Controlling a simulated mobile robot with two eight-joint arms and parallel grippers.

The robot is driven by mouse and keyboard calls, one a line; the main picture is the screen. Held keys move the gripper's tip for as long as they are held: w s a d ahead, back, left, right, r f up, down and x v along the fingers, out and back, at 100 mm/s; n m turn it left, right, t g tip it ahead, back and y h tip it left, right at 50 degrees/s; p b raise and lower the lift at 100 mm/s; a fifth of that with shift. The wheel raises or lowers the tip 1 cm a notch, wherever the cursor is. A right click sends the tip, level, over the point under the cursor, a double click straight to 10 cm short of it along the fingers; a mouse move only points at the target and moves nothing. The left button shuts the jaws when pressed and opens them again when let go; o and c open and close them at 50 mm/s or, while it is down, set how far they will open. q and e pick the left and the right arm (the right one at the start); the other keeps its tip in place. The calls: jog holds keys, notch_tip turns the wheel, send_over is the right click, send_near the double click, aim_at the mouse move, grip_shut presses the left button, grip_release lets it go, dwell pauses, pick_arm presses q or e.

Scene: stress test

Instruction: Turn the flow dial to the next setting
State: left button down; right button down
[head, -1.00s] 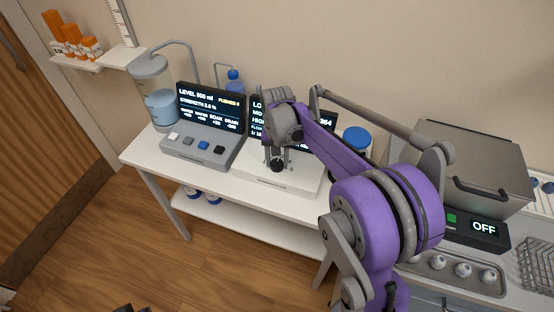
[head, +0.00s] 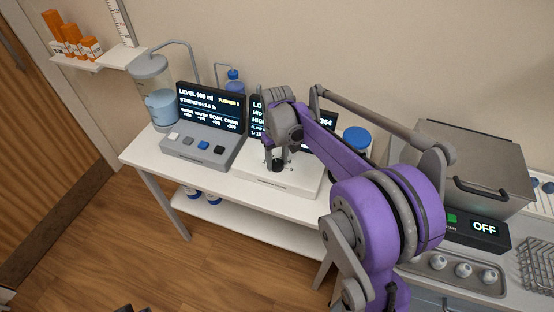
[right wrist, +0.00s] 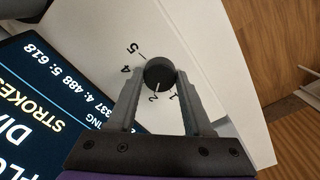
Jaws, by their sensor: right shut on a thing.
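The flow dial (right wrist: 159,73) is a round black knob on a white panel (right wrist: 195,40), with numbers around it. In the right wrist view its white pointer mark is at the 2; the 1, 4 and 5 also show, and the 3 is hidden, probably by a finger. My right gripper (right wrist: 159,78) is shut on the dial, a finger on each side. In the head view the dial (head: 277,166) shows below the fingers of my right gripper (head: 277,157). My left gripper is not recognizable in either view.
A black display (head: 257,118) stands behind the dial, partly covered by my arm. To the left are a grey button console (head: 198,150) with its screen and a clear water tank (head: 150,68). A steel box (head: 470,150) and an OFF panel stand at right.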

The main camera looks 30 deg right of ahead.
aim_at(277, 163)
dwell(0.3)
jog(key=shift+c, duration=1.6)
grip_release()
notch_tip(277, 163, up, 11)
jog(key=shift+p, duration=0.4)
jog(key=s+a+f+t+p, duration=0.1)
jog(key=s+a+f, duration=0.1)
jog(key=s, duration=0.5)
jog(key=s+a+f+t+p, duration=0.1)
jog(key=s+a+f+t, duration=0.1)
jog(key=s+a, duration=0.3)
jog(key=s+a+f+t+p, duration=0.1)
jog(key=s+a+f+t, duration=0.1)
jog(key=s, duration=0.7)
jog(key=shift+s+a+f, duration=0.25)
jog(key=shift+a+f, duration=0.05)
jog(key=shift+a, duration=0.45)
jog(key=shift+f, duration=0.1)
